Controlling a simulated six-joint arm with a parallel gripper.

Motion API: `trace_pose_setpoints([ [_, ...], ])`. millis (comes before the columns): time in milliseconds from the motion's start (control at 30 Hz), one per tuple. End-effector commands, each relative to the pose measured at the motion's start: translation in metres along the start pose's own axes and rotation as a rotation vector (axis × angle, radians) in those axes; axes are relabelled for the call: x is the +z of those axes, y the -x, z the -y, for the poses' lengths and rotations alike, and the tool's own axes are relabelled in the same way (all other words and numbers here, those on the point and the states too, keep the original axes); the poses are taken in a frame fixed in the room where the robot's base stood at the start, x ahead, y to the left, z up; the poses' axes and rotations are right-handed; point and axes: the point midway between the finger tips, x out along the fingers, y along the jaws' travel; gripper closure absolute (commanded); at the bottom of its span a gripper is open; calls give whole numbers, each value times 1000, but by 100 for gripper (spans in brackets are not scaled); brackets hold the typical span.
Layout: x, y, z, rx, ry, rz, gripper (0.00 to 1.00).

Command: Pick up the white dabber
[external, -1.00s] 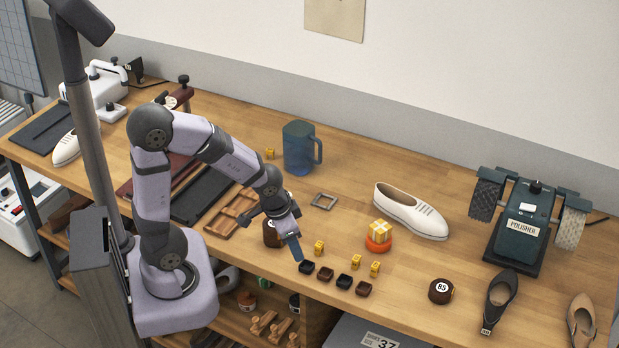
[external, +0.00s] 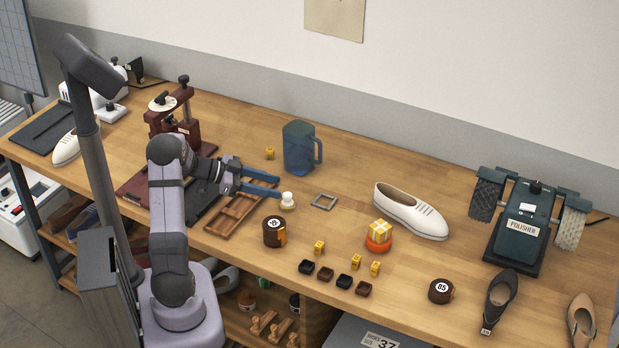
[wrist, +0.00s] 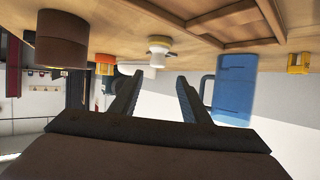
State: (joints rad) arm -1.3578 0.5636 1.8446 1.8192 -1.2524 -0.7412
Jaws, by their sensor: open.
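The white dabber (external: 288,201) stands upright on the bench, a small pale knob on a wider base. My gripper (external: 279,187) is open and empty, its blue fingers lying roughly level and pointing right, with the tips close to the dabber. In the wrist view, where the bench top appears at the top, the dabber (wrist: 158,46) is seen just beyond the gap between my open fingers (wrist: 160,76). I cannot tell whether either finger touches it.
A brown numbered tin (external: 274,233) stands in front of the dabber. A blue jug (external: 298,148) stands behind. Small yellow blocks and dark dishes sit at the front; a white shoe (external: 410,212) is farther right.

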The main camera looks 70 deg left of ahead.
Motion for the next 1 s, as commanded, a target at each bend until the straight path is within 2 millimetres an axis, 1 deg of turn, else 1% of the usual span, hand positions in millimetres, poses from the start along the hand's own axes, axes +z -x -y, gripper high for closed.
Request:
trace_pose_setpoints([
  [33,8,6,-2,16,10,-3,57],
  [100,11,11,-4,35,18,-6,57],
  [267,12,13,-7,49,23,-8,57],
  [500,12,-4,-8,49,22,-8,57],
  [767,12,-12,-7,48,21,-8,57],
  [867,12,-22,-7,49,23,-8,57],
  [1000,12,-41,-6,50,22,-8,57],
])
